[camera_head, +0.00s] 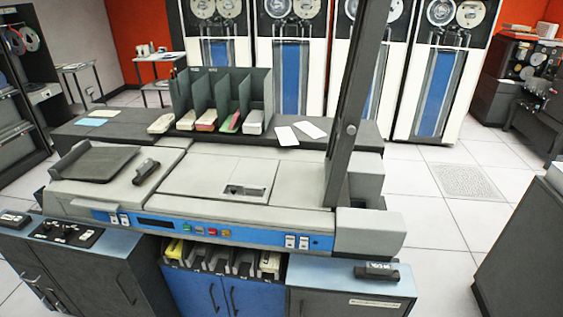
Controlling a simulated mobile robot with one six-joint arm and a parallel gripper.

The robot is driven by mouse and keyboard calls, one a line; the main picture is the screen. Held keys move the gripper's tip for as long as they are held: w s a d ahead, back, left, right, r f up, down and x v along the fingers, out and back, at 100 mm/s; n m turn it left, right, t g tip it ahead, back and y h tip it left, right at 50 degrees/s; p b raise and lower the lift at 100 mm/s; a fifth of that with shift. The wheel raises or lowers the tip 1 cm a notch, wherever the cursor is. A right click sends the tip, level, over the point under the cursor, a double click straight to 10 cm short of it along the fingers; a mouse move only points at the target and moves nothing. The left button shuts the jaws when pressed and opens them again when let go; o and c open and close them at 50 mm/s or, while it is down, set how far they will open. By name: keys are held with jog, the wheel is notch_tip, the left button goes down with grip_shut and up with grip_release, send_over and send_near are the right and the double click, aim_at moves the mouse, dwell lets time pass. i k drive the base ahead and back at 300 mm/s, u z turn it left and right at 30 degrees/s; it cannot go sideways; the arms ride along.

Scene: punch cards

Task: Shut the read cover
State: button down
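The card machine (300,213) stands in the middle of the view, with a pale grey top and a blue front strip. A pale flat panel (205,172) with a small dark window (245,191) lies in the middle of its top. A tall dark slab (357,100) rises steeply from the right part of the top and runs out of the frame, leaning slightly right. I cannot tell whether this slab is the read cover standing open or something else. My gripper is not in view.
A dark sloped tray (95,163) sits on the machine's left end, with a dark block (146,172) beside it. A card rack (222,95) stands on the shelf behind. A black device (376,271) lies on the right cabinet. Open floor (430,215) shows at the right.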

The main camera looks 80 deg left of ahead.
aim_at(212, 177)
jog(key=u, duration=0.55)
jog(key=k, duration=0.1)
jog(key=u, duration=3)
jog(key=i, duration=1.65)
jog(key=u, duration=0.05)
